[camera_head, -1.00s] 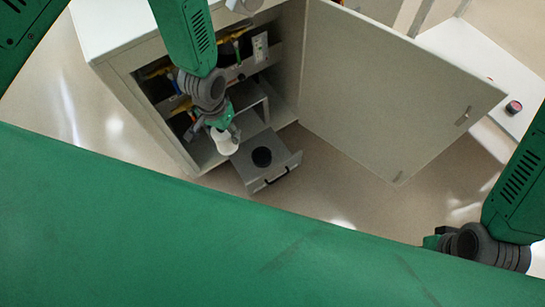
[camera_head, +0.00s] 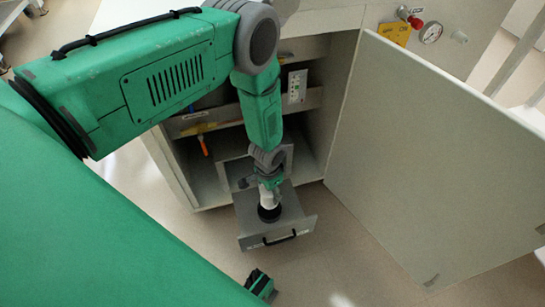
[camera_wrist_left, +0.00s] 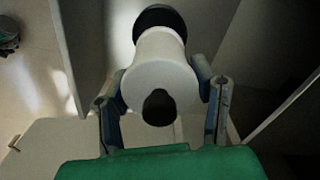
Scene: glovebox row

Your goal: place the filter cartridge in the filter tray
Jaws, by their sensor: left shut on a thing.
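The filter cartridge (camera_head: 267,197) is white and held in my left gripper (camera_head: 269,185), over the pulled-out filter tray (camera_head: 250,238). The grey tray has a front handle and a black round seat (camera_head: 269,214). The cartridge's lower end is at the seat in the picture; I cannot tell whether they touch. In the left wrist view, the two fingers of my left gripper (camera_wrist_left: 163,100) are on both sides of the white cartridge (camera_wrist_left: 160,70), which has a black knob; a black round part lies beyond. A green and dark end (camera_head: 260,284), probably of my right arm, shows at the bottom; its fingers are unclear.
The tray extends from an open grey cabinet (camera_head: 205,190). Its large door (camera_head: 425,150) stands open to the right. A shelf with cables and an orange-handled item (camera_head: 203,146) is inside. A gauge (camera_head: 430,33) and a red knob (camera_head: 416,22) are at upper right.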

